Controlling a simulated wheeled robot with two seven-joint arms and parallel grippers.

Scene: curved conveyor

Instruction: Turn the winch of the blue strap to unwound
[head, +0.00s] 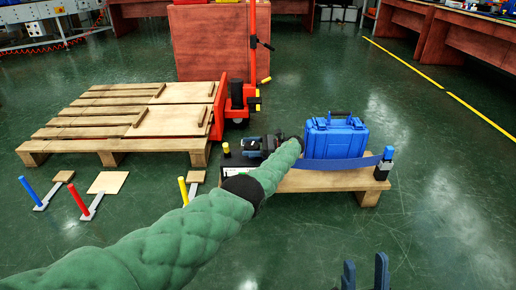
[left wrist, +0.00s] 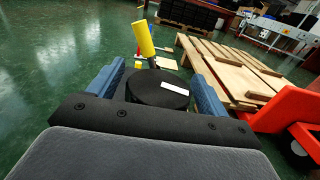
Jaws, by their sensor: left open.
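The blue strap (head: 340,164) runs across the front of a blue case (head: 336,138) on a low wooden platform (head: 330,181). At the platform's left end is the dark winch (head: 236,160), with a yellow handle (head: 226,147). My left gripper (head: 257,147) is at the winch, and my arm hides part of it. In the left wrist view, the round black winch top (left wrist: 155,90) with a white mark lies between my open blue fingers. The yellow handle (left wrist: 145,39) stands tilted beyond it. I cannot tell whether the fingers touch the winch. My right gripper (head: 365,273) is open and empty at the bottom edge.
A blue-topped post (head: 387,155) stands at the platform's right end. A pallet (head: 90,127) and red pallet jack (head: 233,100) are behind left. Blue, red and yellow levers (head: 78,200) stand on the floor at left. Floor at right is clear.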

